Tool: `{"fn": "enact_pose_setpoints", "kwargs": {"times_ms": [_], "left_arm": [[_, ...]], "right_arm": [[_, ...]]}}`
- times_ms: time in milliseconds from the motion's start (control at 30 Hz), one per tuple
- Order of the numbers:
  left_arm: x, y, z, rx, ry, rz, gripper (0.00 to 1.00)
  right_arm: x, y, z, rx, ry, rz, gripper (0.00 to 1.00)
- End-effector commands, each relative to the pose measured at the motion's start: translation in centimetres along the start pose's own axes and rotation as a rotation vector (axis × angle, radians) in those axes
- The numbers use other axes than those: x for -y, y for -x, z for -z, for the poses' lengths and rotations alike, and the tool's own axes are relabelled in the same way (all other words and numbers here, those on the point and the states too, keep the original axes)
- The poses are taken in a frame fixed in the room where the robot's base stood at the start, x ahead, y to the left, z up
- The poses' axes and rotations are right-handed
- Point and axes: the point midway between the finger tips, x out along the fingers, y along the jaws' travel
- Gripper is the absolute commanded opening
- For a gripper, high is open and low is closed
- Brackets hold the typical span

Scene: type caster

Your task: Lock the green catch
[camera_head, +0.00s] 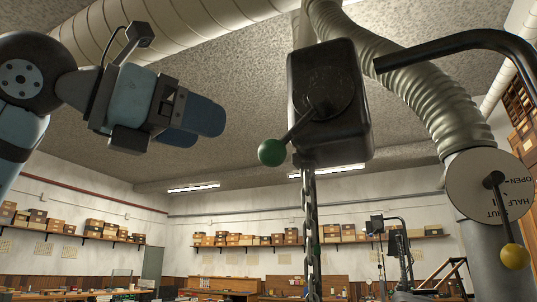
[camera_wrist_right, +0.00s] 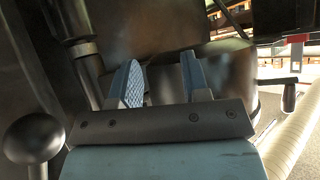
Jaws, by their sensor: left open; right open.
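The green catch is a green ball knob (camera_head: 272,152) on a short dark lever. The lever slants down and left from a round hub on a black box (camera_head: 332,125), whose underside has a chain hanging from it. My left gripper (camera_head: 203,127) is left of the knob and a little higher in the picture, with its two blue fingers pointing right. It looks open and empty, apart from the knob. My right gripper (camera_wrist_right: 160,75) shows only in the right wrist view, open, with nothing between its fingers. Dark machine parts lie beyond it.
A thick black bent bar (camera_head: 465,42) reaches in from the right near the black box. A ribbed duct (camera_head: 425,95) and a round dial (camera_head: 470,190) with a yellow-knobbed lever (camera_head: 514,256) stand right. In the right wrist view, a dark ball (camera_wrist_right: 35,140) is at left.

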Motion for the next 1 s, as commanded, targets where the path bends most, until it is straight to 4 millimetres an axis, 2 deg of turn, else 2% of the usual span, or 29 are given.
{"fn": "enact_pose_setpoints", "kwargs": {"times_ms": [300,500,700,1000], "left_arm": [[0.1,-6.8,-0.1,-0.004,0.001,0.006,0.69],[0.1,-10.2,-0.1,-0.003,0.002,0.004,0.69],[0.1,-11.9,0.0,-0.001,0.001,0.004,0.69],[0.1,-12.2,0.1,-0.001,0.001,0.003,0.69]], "right_arm": [[0.1,0.9,0.1,0.002,0.01,-0.002,0.43],[-0.1,1.1,0.7,-0.004,0.024,-0.004,0.43],[-0.2,1.1,0.9,-0.007,0.028,-0.005,0.43],[-0.2,1.1,0.8,-0.006,0.027,-0.005,0.43]]}}
